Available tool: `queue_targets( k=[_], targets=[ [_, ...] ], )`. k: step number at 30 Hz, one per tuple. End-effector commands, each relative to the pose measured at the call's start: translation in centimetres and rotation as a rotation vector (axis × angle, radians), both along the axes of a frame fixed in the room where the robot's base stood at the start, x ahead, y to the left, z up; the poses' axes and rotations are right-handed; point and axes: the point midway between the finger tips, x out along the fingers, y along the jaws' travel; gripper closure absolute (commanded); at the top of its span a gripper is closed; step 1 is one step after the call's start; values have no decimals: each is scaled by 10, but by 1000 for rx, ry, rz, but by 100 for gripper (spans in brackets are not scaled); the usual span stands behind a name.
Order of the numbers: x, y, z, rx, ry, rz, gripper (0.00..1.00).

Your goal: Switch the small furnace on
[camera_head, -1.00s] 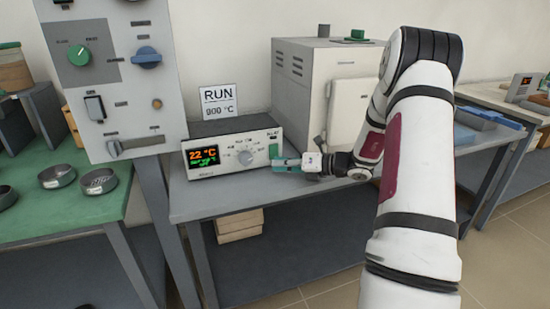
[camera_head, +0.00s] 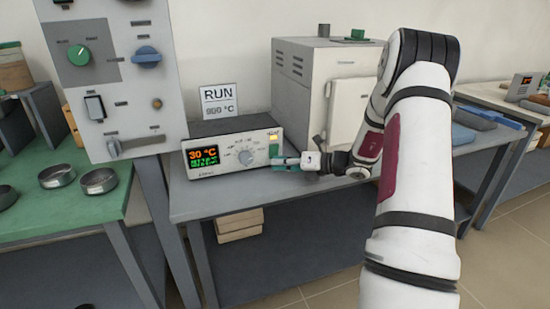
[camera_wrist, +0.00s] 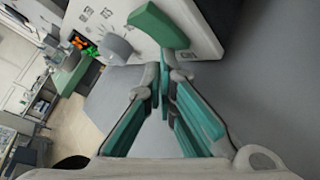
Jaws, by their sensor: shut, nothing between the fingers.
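The small furnace (camera_head: 300,80) is a cream box with a closed door on the grey bench. In front of it stands its controller box (camera_head: 222,174), with a display (camera_head: 203,157) reading 30 °C in orange above a green line. The controller has a grey dial (camera_head: 246,157), a lit yellow lamp (camera_head: 272,137) and a green switch (camera_head: 274,151) at its right end. My gripper (camera_head: 281,162) is shut and empty, right at the green switch. In the wrist view, the closed fingertips (camera_wrist: 162,80) are just beside the green switch (camera_wrist: 158,25); I cannot tell whether they touch.
A sign (camera_head: 218,101) reading RUN and 900 °C stands behind the controller. A large grey control panel (camera_head: 120,125) rises at the left, by a green table with metal dishes (camera_head: 98,181). The bench front (camera_head: 215,202) is clear. Blue items (camera_head: 475,118) lie at the right.

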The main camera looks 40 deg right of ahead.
Motion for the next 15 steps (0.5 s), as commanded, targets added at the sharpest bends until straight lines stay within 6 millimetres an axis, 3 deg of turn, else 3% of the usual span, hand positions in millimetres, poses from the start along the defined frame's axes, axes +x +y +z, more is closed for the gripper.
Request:
queue_targets(
  k=[15],
  targets=[
    [-14, 4, 3, 0, 0, 0, 100]
  ],
)
